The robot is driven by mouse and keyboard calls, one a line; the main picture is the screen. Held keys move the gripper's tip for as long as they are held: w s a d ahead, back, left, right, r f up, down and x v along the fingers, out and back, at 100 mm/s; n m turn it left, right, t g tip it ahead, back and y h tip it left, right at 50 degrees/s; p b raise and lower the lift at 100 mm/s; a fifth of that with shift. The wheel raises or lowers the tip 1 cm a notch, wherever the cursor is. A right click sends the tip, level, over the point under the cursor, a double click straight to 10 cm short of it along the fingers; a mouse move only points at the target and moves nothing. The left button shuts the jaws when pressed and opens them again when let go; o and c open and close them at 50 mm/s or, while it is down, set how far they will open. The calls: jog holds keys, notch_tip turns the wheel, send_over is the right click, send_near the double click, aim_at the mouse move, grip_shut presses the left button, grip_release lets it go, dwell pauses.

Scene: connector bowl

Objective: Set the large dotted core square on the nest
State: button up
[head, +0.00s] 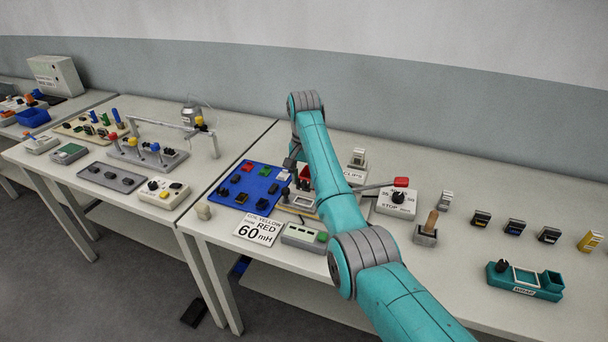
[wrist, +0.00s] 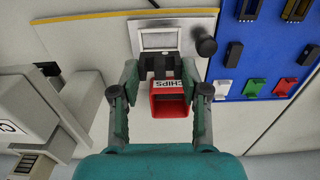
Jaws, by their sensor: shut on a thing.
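My gripper (wrist: 160,72) is shut on a dark core (wrist: 159,66) with prongs, seen between the fingertips in the wrist view. No dots can be made out on it. Just beyond the core lies a silver metal fixture (wrist: 200,28) with a pale framed rectangle (wrist: 159,40), which looks like the nest. The core's prongs are close to the fixture's near edge; whether they touch cannot be told.
A red bin marked CHIPS (wrist: 172,104) shows between my fingers. A black knob (wrist: 206,46) stands at the fixture's right. A blue board (head: 247,187) with several cores lies beside it.

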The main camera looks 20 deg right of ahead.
jog(key=shift+f, duration=2.65)
jog(key=shift+f, duration=0.1)
jog(key=o, duration=1.2)
